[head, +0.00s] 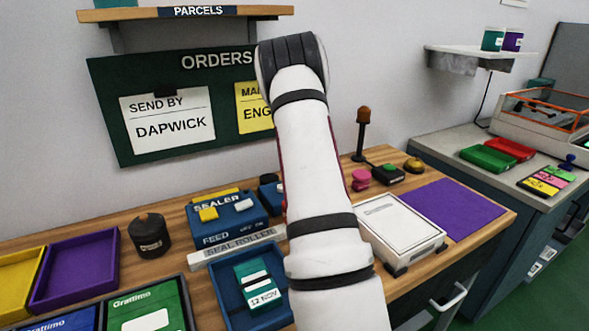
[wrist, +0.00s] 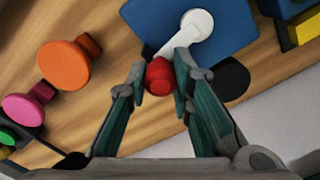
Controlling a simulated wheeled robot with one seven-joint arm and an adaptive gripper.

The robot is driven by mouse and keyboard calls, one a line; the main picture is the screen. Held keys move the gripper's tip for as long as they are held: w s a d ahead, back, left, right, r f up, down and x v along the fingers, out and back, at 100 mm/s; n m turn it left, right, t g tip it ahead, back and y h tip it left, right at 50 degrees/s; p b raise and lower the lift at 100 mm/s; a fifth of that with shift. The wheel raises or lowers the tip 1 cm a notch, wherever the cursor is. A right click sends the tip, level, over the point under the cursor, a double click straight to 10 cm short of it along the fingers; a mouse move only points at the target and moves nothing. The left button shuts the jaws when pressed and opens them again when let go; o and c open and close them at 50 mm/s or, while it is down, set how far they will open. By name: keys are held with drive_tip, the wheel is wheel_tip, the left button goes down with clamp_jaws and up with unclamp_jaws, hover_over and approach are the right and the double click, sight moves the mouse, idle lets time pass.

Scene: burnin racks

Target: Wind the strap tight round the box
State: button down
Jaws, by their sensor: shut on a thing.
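In the wrist view my gripper (wrist: 159,82) is shut on a red knob (wrist: 159,74). The knob is at the end of a white crank arm (wrist: 192,32), which joins a blue block (wrist: 222,32) on the wooden bench. In the head view my own arm hides the gripper and the crank; part of a blue block (head: 268,192) shows left of the arm. A flat white box (head: 395,222) lies on the bench right of the arm, with dark pieces at its near corners. I cannot make out a strap in either view.
An amber lamp on a post (head: 363,130), a pink knob (head: 361,179) and a button box (head: 388,175) stand behind the white box. A blue sealer (head: 228,219) and a blue tray (head: 222,277) are left of my arm. A purple mat (head: 455,208) is clear.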

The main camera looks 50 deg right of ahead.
idle(0.3)
drive_tip(key=c, duration=1.4)
unclamp_jaws()
drive_tip(key=shift+o, duration=0.2)
drive_tip(key=shift+r, duration=0.1)
wheel_tip(320, 180, up, 12)
